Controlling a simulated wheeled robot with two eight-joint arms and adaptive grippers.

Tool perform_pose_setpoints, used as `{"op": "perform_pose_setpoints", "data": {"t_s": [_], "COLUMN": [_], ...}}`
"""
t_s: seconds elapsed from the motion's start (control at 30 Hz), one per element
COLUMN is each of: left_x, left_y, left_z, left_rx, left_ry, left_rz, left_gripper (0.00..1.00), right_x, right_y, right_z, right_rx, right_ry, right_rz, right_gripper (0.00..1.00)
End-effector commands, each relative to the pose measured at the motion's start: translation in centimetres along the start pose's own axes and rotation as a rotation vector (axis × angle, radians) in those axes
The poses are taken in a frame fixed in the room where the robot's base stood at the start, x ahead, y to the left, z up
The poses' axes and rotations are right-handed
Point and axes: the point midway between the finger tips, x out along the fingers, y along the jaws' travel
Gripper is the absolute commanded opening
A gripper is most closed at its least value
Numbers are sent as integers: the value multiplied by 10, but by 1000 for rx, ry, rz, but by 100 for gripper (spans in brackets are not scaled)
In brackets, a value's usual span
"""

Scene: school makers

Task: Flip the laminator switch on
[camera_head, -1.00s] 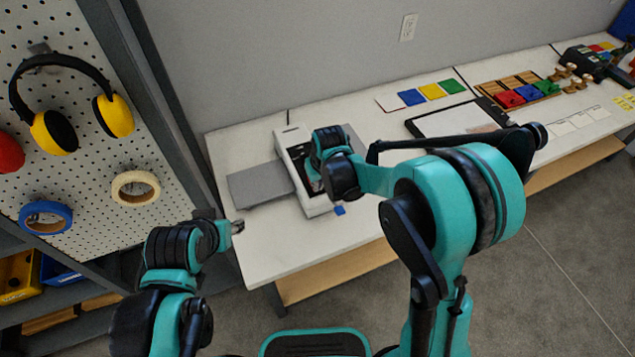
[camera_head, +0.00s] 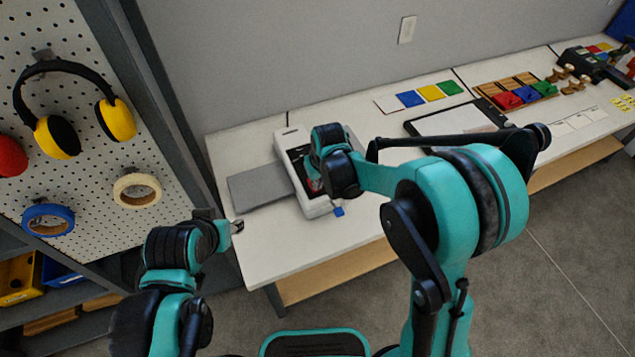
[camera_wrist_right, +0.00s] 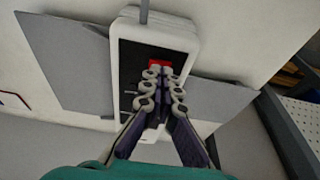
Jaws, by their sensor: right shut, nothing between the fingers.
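The laminator (camera_head: 289,145) is a white machine with a dark top panel, on the near left end of the white table. It also shows in the right wrist view (camera_wrist_right: 183,42). The red switch (camera_wrist_right: 159,63) sits on its dark panel (camera_wrist_right: 133,60). My right gripper (camera_wrist_right: 163,72) is shut and empty, with its fingertips right at the red switch; I cannot tell whether they touch it. In the head view my wrist hides the switch, and its position is unclear. My left gripper (camera_head: 237,226) is off the table's left edge, and its jaw opening is too small to judge.
Grey sheets (camera_head: 258,187) lie flat beside the laminator. A blue piece (camera_head: 338,211) is at its front. Colored cards (camera_head: 432,92), a black-framed board (camera_head: 450,122) and a wooden tray (camera_head: 545,88) lie farther right. A pegboard (camera_head: 90,95) stands at left.

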Motion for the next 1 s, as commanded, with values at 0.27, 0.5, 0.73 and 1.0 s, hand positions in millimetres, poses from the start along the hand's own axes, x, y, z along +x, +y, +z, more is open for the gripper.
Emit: {"op": "perform_pose_setpoints", "data": {"t_s": [0.27, 0.5, 0.73, 1.0], "left_x": [-26, -35, -42, -43], "left_y": [0, 0, 0, 0], "left_z": [-19, -25, -30, -30], "left_rx": [0, 0, 0, 0], "left_ry": [0, 0, 0, 0], "left_rz": [0, 0, 0, 0], "left_gripper": [40, 40, 40, 40], "right_x": [-42, -93, -127, -135], "right_y": [2, 3, 2, 2], "right_z": [-13, 1, 9, 11], "right_rx": [1, 1, 1, 1], "right_ry": [0, 0, 0, 0], "right_rz": [0, 0, 0, 0], "right_gripper": [0, 0, 0, 0]}}
